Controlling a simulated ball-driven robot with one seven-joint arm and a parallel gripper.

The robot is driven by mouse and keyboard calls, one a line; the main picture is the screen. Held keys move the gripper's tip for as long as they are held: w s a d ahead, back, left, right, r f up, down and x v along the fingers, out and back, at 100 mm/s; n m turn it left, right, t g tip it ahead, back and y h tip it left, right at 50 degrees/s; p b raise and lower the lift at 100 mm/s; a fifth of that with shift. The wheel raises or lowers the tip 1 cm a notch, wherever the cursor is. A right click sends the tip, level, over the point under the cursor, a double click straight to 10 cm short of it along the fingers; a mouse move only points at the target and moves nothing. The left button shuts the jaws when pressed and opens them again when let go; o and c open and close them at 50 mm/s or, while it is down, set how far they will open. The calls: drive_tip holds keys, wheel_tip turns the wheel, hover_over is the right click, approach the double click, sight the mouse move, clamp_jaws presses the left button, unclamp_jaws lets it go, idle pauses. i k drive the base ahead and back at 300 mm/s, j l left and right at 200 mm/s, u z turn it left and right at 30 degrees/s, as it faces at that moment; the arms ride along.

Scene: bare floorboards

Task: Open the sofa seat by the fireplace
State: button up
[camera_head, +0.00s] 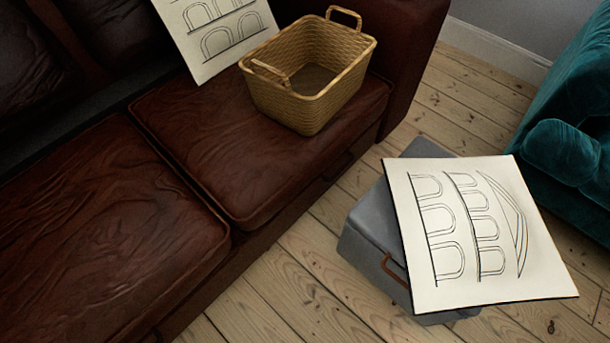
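A dark red-brown leather sofa runs from the lower left to the top right. Its nearer seat cushion (110,240) is bare and lies flat. Its farther seat cushion (235,160) also lies flat, with a woven wicker basket (300,90) standing on its right part. A white board with drawn arches (215,35) leans at the back of that farther seat. I see no fireplace in this view, so I cannot tell which seat is beside it. My gripper is not in view.
A grey box (365,235) with a brown handle stands on the floorboards in front of the sofa. A second arch drawing (470,230) lies on top and overhangs it. A teal velvet seat (570,150) is at the right. Floor between sofa and box is clear.

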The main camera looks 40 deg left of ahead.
sight(102, 236)
drive_tip(key=k+l+u, duration=0.15)
drive_tip(key=u, duration=0.25)
drive_tip(key=k+l+u, duration=0.15)
drive_tip(key=u, duration=0.25)
drive_tip(key=k+l+u, duration=0.15)
drive_tip(key=u, duration=0.3)
drive_tip(key=k+u, duration=0.2)
drive_tip(key=u, duration=0.2)
drive_tip(key=k+u, duration=0.2)
drive_tip(key=u, duration=0.2)
